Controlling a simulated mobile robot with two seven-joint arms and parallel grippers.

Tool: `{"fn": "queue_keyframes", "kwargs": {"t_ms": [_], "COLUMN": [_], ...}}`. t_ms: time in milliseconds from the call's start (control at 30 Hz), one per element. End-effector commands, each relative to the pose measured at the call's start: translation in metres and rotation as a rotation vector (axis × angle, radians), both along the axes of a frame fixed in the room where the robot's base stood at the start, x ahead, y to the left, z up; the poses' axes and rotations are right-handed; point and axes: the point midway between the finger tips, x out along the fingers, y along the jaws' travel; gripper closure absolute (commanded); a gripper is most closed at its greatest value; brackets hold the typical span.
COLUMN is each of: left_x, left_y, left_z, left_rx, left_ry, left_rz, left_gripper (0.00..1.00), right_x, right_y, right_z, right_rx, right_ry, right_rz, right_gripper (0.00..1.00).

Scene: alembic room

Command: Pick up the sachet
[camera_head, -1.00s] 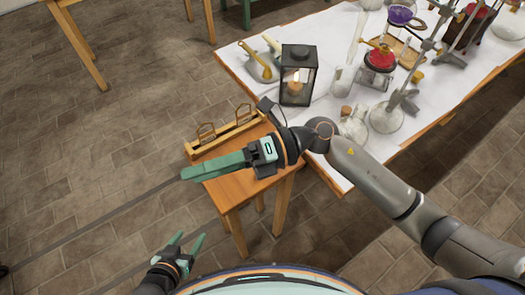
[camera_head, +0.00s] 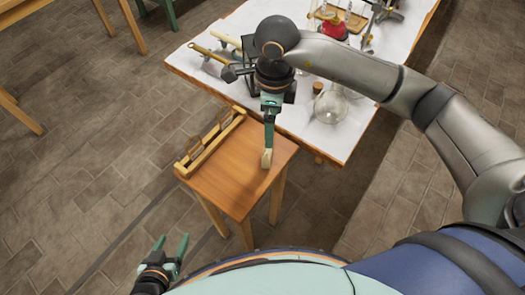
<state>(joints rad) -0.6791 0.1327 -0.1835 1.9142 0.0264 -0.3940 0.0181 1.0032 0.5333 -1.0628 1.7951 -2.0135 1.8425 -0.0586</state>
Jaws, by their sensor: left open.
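A small pale beige sachet (camera_head: 267,159) shows at the near right part of the small wooden table. My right gripper (camera_head: 268,145) points down at it from above. Its green fingertips meet the top of the sachet in the picture. The fingers overlap in this view, so whether they grip it is unclear. Whether the sachet rests on the tabletop is also unclear. My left gripper (camera_head: 171,246) is low at the lower left, open and empty, away from the table.
The small wooden table (camera_head: 225,176) has a wooden rack with metal loops (camera_head: 208,145) along its far left edge. Behind it, a white-covered bench (camera_head: 335,143) holds a round glass flask (camera_head: 331,106) and other glassware. The floor at left is largely clear.

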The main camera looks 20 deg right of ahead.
Motion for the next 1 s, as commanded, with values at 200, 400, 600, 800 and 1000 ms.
{"fn": "queue_keyframes", "kwargs": {"t_ms": [200, 400, 600, 800, 1000], "left_x": [0.0, 0.0, 0.0, 0.0, 0.0], "left_y": [0.0, -0.001, -0.001, -0.001, -0.001], "left_z": [0.004, 0.006, 0.009, 0.015, 0.015], "left_rx": [-0.001, -0.001, -0.001, -0.001, -0.001], "left_ry": [0.0, 0.0, 0.001, 0.0, 0.0], "left_rz": [-0.001, -0.001, 0.0, 0.0, 0.0], "left_gripper": [0.35, 0.35, 0.35, 0.35, 0.35], "right_x": [-0.001, -0.001, -0.002, -0.004, -0.003], "right_y": [-0.001, 0.001, 0.003, 0.011, 0.01], "right_z": [-0.034, -0.064, -0.078, -0.108, -0.123], "right_rx": [-0.005, -0.002, -0.002, -0.002, -0.003], "right_ry": [0.005, 0.002, 0.003, 0.004, 0.001], "right_rz": [-0.002, 0.0, 0.001, 0.0, 0.0], "right_gripper": [0.0, 0.0, 0.0, 0.0, 0.0]}}
